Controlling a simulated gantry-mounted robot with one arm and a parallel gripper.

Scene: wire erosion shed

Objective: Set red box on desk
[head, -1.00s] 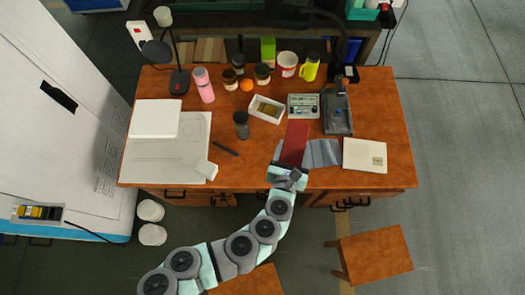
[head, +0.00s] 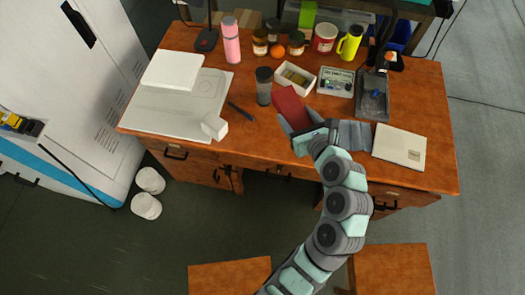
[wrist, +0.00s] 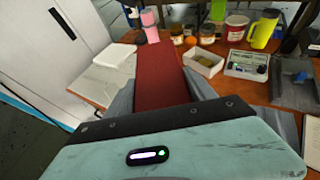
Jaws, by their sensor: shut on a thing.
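The red box (head: 291,108) is long and dark red, and my gripper (head: 297,128) is shut on its near end. In the wrist view the red box (wrist: 160,78) stretches away from me between the two grey fingers, toward the back of the desk. The wooden desk (head: 240,143) lies beneath it. In the head view the box is over the desk's middle front part, near the white open tray. I cannot tell whether its underside touches the desktop. The lower part of the box is hidden by my gripper.
A white tray (head: 310,76), a dark tumbler (head: 264,88) and a grey meter (head: 336,84) stand close around the box. A grey sheet-like item (head: 352,136) and a pale folder (head: 399,147) lie to the right. A white block (head: 215,127) and a pen (head: 241,111) lie left.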

